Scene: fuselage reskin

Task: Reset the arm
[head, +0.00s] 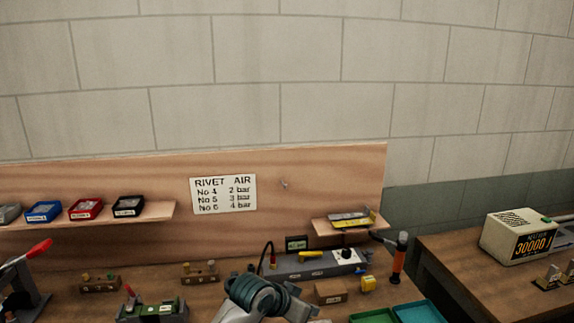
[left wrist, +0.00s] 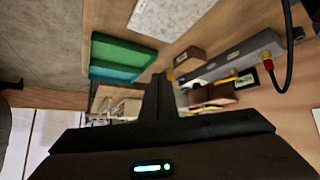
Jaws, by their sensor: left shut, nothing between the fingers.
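My left gripper (left wrist: 157,92) shows in the left wrist view as dark fingers pressed together with nothing between them. In the head view a grey and dark teal part of my arm stands at the bottom middle, in front of the bench; the fingertips are hard to make out there. My right gripper is in neither view.
A grey control box (head: 320,262) with a dark hose stands behind my arm. A red-handled clamp (head: 25,275) is far left. The wall above is clear.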

